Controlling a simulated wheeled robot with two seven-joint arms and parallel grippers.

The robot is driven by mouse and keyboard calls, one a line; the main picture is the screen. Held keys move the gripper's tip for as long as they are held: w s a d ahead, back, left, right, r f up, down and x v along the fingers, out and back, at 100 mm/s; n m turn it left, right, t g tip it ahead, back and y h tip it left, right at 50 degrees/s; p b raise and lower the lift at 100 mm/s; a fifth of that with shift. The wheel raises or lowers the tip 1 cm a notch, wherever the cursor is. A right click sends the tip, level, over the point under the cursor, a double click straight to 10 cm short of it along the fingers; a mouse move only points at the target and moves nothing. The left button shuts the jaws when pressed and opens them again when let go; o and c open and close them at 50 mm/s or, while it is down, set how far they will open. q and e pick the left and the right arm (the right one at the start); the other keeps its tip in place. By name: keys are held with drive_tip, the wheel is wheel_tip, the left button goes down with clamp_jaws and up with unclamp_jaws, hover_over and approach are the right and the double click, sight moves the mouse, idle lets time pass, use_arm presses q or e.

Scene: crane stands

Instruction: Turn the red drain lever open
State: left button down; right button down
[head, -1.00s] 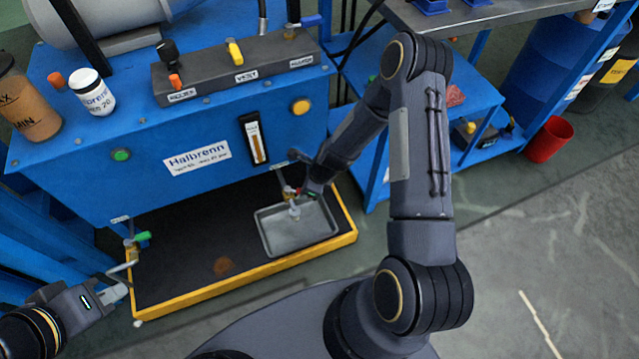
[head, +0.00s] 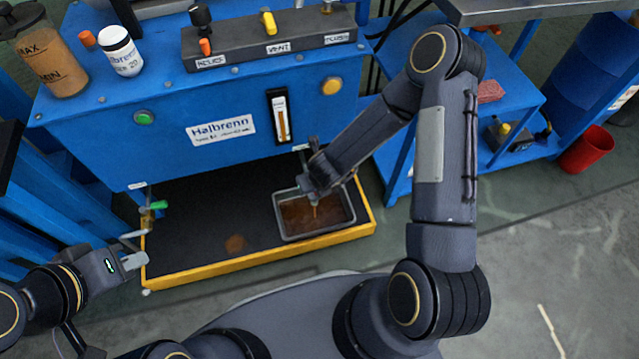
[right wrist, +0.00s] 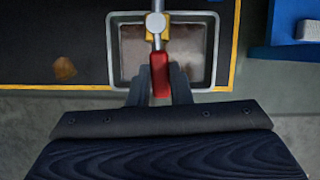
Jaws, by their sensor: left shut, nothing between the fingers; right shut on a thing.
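The red drain lever (right wrist: 160,72) shows in the right wrist view, below the round top of the drain valve (right wrist: 156,22). My right gripper (right wrist: 160,92) is shut on the lever, one finger on each side. In the head view my right gripper (head: 318,188) is over the tray and hides the lever. A thin brown stream (head: 314,214) falls into the grey metal tray (head: 351,222), and brown liquid (head: 296,212) covers its bottom. My left gripper (head: 136,262) is shut and empty, beside the left end of the drip pan.
A green-handled valve (head: 157,205) sits at the tank's lower left, near my left gripper. The black drip pan (head: 190,235) has a yellow rim and a brown stain. The blue Halbrenn tank (head: 190,160) stands behind. A red bucket (head: 587,150) is at the right.

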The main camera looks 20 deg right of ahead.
drive_tip(key=shift+a+m, duration=0.2)
drive_tip(key=shift+m, duration=0.3)
drive_tip(key=shift+w, duration=0.1)
drive_tip(key=c, duration=1.3)
unclamp_jaws()
drive_tip(key=shift+a, duration=0.1)
drive_tip(key=p+v, duration=0.2)
drive_tip(key=v, duration=0.6)
drive_tip(key=shift+a+p, duration=0.1)
drive_tip(key=shift+p, duration=0.25)
